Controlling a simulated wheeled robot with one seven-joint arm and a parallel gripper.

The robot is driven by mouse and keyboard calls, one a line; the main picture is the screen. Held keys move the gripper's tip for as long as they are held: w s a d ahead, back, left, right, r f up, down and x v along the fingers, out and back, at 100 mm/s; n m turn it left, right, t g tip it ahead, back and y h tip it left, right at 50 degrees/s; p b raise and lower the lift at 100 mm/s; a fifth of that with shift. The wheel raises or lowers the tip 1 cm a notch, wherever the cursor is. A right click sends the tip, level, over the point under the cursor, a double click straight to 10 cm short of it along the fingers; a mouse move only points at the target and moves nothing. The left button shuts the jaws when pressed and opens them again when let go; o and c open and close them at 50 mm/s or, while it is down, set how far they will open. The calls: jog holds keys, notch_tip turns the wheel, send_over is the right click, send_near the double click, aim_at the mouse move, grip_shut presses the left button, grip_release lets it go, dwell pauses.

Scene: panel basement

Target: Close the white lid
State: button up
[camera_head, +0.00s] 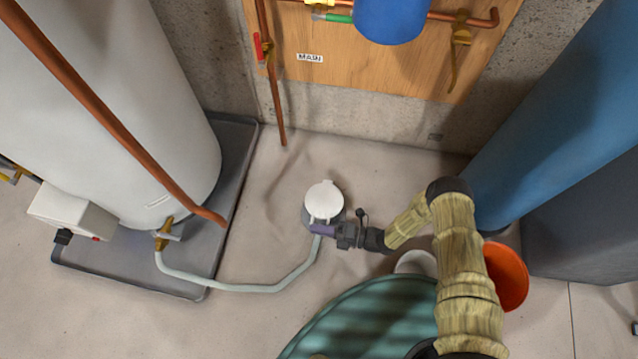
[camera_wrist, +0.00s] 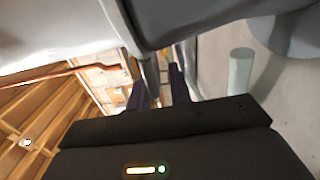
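The round white lid (camera_head: 324,199) is at a grey round fitting (camera_head: 337,214) on the floor in the middle of the head view. In the wrist view the fingers (camera_wrist: 160,90) stand apart with a narrow gap. Pale grey surfaces (camera_wrist: 190,20) fill the top there; I cannot tell whether a finger touches the lid.
A pale hose (camera_head: 245,287) runs from the white tank (camera_head: 110,110) in its grey tray (camera_head: 232,160) to the fitting. A teal ribbed container (camera_head: 370,320), a white pot (camera_head: 415,262) and an orange bucket (camera_head: 508,275) stand at the near right.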

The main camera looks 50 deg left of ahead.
jog(key=shift+o, duration=0.6)
jog(key=shift+s, duration=0.1)
jog(key=shift+r, duration=0.1)
notch_tip(320, 180, up, 10)
jog(key=p, duration=0.6)
jog(key=shift+d, duration=0.1)
jog(key=v, duration=1.3)
jog(key=shift+w+d, duration=0.25)
dwell(0.7)
